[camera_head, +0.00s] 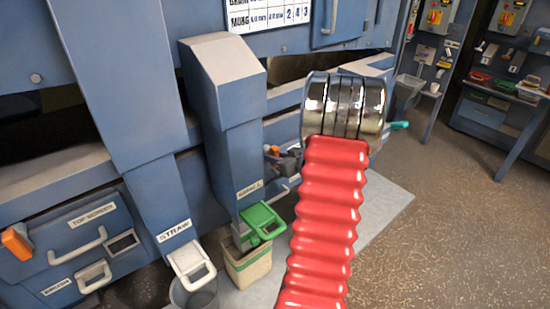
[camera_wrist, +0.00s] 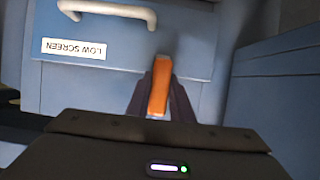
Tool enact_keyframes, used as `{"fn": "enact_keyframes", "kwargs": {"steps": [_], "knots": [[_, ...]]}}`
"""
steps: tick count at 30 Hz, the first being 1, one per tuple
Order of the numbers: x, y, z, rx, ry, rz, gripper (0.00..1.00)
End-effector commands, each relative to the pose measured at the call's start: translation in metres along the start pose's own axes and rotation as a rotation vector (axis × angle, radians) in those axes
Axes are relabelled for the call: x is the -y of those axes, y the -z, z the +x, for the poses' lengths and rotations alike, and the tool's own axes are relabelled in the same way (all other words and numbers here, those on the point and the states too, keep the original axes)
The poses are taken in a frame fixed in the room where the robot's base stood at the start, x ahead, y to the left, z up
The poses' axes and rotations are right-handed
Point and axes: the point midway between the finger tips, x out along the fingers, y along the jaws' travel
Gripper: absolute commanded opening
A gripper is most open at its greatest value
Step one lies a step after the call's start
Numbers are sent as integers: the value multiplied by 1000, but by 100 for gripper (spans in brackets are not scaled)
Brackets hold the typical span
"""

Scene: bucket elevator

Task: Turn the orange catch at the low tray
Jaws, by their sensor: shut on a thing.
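In the wrist view, the orange catch (camera_wrist: 159,88) stands nearly upright in the picture, at the lower edge of a blue tray front (camera_wrist: 185,35). The front bears a label (camera_wrist: 73,49) reading LOW SCREEN, upside down here, and a pale bar handle (camera_wrist: 107,11). My gripper (camera_wrist: 160,92) is shut on the catch, one dark finger on each side.
In the head view, another orange catch (camera_head: 17,243) sits by the TOP SCREEN drawer (camera_head: 80,240) at left. A bin with a green flap (camera_head: 262,222) and the STRAW spout (camera_head: 192,265) stand low in front. Open floor (camera_head: 450,210) lies at right.

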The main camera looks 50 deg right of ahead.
Motion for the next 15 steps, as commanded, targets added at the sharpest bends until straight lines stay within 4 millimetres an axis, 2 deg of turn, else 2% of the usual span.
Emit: {"fn": "enact_keyframes", "kwargs": {"steps": [1, 13, 14, 15], "knots": [[-1, -5, 0, 9, -1, 10, 0], [-1, -4, -1, 8, 1, 15, 0], [-1, -4, -1, 8, 1, 15, 22], [-1, -4, -1, 7, 1, 15, 25]]}}
